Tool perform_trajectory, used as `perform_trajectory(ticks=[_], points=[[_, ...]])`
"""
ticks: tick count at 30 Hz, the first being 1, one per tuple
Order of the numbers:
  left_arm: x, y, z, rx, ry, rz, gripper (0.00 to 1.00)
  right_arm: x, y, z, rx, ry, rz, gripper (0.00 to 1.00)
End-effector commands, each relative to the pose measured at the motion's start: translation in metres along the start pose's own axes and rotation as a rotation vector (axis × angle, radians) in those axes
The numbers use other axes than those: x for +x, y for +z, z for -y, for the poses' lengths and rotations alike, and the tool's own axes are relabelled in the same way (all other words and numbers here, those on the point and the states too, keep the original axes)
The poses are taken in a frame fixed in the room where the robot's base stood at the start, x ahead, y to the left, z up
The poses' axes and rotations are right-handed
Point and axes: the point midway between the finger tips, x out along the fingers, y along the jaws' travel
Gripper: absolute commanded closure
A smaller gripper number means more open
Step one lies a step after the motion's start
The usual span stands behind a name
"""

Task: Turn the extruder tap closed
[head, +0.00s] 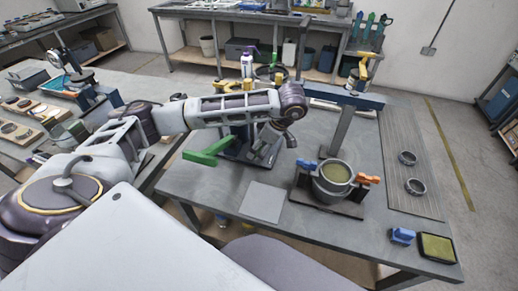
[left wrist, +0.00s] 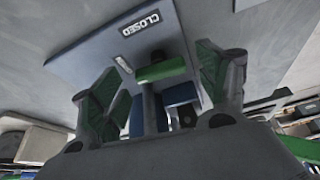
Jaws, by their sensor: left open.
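A long green lever (head: 207,151), which I take to be the tap handle, sticks out to the left from a dark stand on the grey table. My left gripper (head: 268,148) is beside the stand, right of the lever's free end, pointing down. In the left wrist view, my left gripper (left wrist: 158,82) is open, one finger on each side. A green bar (left wrist: 161,69) shows between the fingers, in front of a blue plate (left wrist: 95,50) with a white CLOSED label (left wrist: 141,24). Contact with the bar cannot be told. My right gripper is not in view.
A pot (head: 335,180) with orange and blue clamps stands right of my left gripper. A tall grey post (head: 337,132) with a blue beam rises behind it. A flat grey plate (head: 263,201) lies in front. A yellow-topped pad (head: 437,247) is near the right corner.

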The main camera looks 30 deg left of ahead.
Motion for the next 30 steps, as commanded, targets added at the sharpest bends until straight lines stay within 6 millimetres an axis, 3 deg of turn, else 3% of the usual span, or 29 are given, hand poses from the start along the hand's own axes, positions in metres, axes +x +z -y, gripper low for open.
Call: perform_trajectory(ticks=[5,14,24,30], points=[[0.003,0.002,0.001,0.001,0.000,0.000,0.25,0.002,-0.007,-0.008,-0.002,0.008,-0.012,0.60],[0.003,0.002,0.001,0.001,0.000,0.000,0.25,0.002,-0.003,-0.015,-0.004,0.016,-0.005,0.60],[0.003,0.002,0.001,0.001,0.001,0.000,0.69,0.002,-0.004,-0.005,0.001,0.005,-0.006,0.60],[0.003,0.002,0.000,0.002,0.001,0.000,0.70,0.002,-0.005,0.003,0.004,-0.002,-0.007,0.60]])
